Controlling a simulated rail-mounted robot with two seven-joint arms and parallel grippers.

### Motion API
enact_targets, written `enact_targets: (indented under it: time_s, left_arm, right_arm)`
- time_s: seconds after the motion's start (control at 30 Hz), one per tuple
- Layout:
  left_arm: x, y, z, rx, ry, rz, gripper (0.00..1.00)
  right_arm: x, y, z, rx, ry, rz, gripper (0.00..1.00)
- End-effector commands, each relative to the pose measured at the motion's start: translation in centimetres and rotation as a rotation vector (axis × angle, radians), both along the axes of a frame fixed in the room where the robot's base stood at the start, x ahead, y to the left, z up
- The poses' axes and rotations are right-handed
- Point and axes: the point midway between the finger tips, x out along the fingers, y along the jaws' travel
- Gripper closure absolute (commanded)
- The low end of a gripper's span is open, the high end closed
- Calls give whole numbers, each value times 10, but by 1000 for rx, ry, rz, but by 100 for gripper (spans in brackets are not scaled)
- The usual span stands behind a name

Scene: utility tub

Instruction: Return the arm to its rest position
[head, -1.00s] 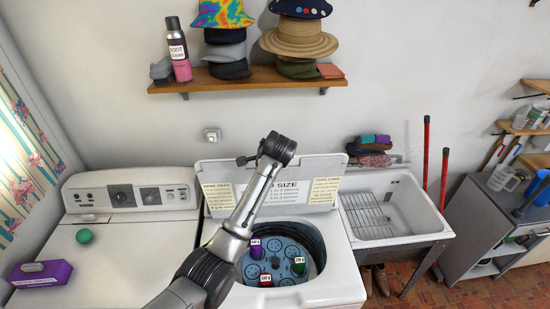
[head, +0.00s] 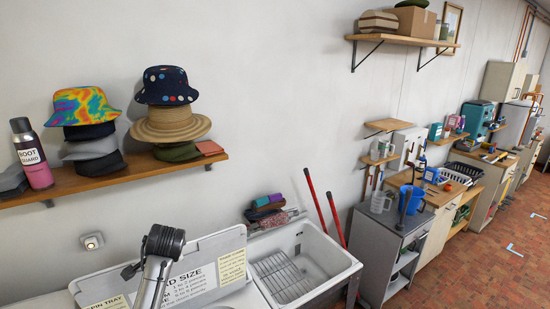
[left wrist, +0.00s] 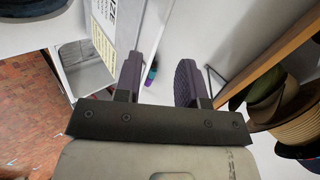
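One arm of mine (head: 152,275) rises from the bottom of the head view in front of the raised washer lid (head: 205,272). Its dark upper end stands near the lid's top edge; I cannot make out fingers there. In the left wrist view my left gripper (left wrist: 158,80) has its two dark fingers apart, with nothing between them. Stacked hats (left wrist: 275,110) and a wooden shelf edge (left wrist: 275,55) lie to the right of the fingers there. A white panel with printed labels (left wrist: 103,35) lies to the left. My right gripper is not in view.
A wall shelf (head: 120,182) holds hats and a spray can (head: 32,155). A utility tub (head: 300,262) with a wire rack stands right of the lid, with red poles (head: 325,215) behind it. A grey cabinet (head: 385,250) is further right. Open floor lies at far right.

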Motion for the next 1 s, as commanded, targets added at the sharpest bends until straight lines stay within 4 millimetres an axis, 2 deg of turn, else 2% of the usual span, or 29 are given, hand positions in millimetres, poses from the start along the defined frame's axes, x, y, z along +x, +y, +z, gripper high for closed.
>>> enact_targets:
  time_s: [0.13,0.23,0.37,0.57,0.67,0.77,0.87,1.0]
  left_arm:
    - [-1,-2,-2,-124,-67,133,63]
    - [-3,-8,14,-229,-155,212,63]
    - [-12,-21,56,-381,-317,285,63]
    - [-41,-44,127,-593,-553,310,63]
    - [-64,-57,144,-688,-632,300,63]
    - [-94,-71,137,-770,-670,285,63]
    - [-130,-85,111,-827,-665,264,63]
    - [-181,-101,63,-856,-608,234,63]
  right_arm:
    - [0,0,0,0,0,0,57]
    - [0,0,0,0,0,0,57]
    - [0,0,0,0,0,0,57]
    - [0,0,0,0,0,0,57]
    - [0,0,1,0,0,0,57]
    - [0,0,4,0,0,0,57]
    - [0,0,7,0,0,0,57]
    - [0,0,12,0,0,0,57]
